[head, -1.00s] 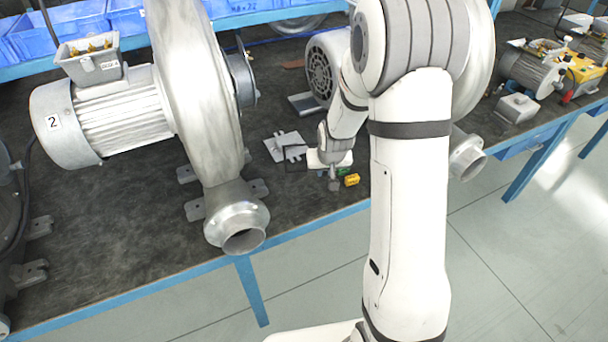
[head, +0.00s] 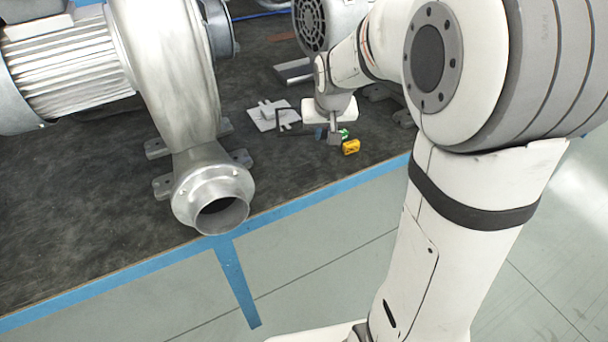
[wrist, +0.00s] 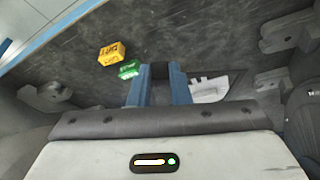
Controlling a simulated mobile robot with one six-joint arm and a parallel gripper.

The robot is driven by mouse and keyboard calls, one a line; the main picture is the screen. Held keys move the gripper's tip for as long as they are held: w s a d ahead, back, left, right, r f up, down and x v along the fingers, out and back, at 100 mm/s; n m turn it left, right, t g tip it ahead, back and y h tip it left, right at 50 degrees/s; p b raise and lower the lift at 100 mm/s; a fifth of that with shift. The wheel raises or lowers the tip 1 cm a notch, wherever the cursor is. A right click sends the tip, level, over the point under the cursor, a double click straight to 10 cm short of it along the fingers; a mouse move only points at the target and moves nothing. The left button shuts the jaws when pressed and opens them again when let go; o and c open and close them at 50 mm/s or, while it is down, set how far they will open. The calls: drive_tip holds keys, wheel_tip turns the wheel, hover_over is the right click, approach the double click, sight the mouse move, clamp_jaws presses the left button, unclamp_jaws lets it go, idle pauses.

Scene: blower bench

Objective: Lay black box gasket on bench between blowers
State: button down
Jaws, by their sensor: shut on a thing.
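The black box gasket (head: 279,123) shows in the head view as a thin dark frame reaching out to the left of my gripper (head: 332,138). My gripper is shut on it, low over the bench (head: 90,190) between the two blowers. In the wrist view, dark material sits between the blue fingers of my gripper (wrist: 161,90); most of the gasket is hidden there. I cannot tell whether the gasket touches the bench. The left blower (head: 170,80) stands left of my gripper. The right blower (head: 320,25) is behind, partly hidden by my arm.
A yellow block (head: 350,147) and a green block (head: 344,134) lie close beside my gripper, towards the bench's front edge. A light grey plate (head: 262,121) lies to the left, behind the gasket. Bare bench lies between that plate and the left blower's feet.

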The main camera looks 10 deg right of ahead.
sight(324, 172)
drive_tip(key=f+b, duration=0.1)
drive_tip(key=f, duration=0.2)
drive_tip(key=s+f+b, duration=0.1)
drive_tip(key=f, duration=0.2)
drive_tip(key=f+b, duration=0.2)
drive_tip(key=f, duration=0.2)
drive_tip(key=shift+s+d+f, duration=0.1)
drive_tip(key=shift+s+d, duration=0.05)
drive_tip(key=shift+s, duration=0.05)
drive_tip(key=shift+f, duration=0.15)
drive_tip(key=c, duration=1.3)
unclamp_jaws()
drive_tip(key=shift+c, duration=0.2)
drive_tip(key=shift+r, duration=0.2)
drive_tip(key=p+v, duration=0.2)
drive_tip(key=v, duration=0.8)
drive_tip(key=s+f+g, duration=0.2)
drive_tip(key=s, duration=1.5)
drive_tip(key=shift+s+a+n+g, duration=0.4)
drive_tip(key=shift+a, duration=0.05)
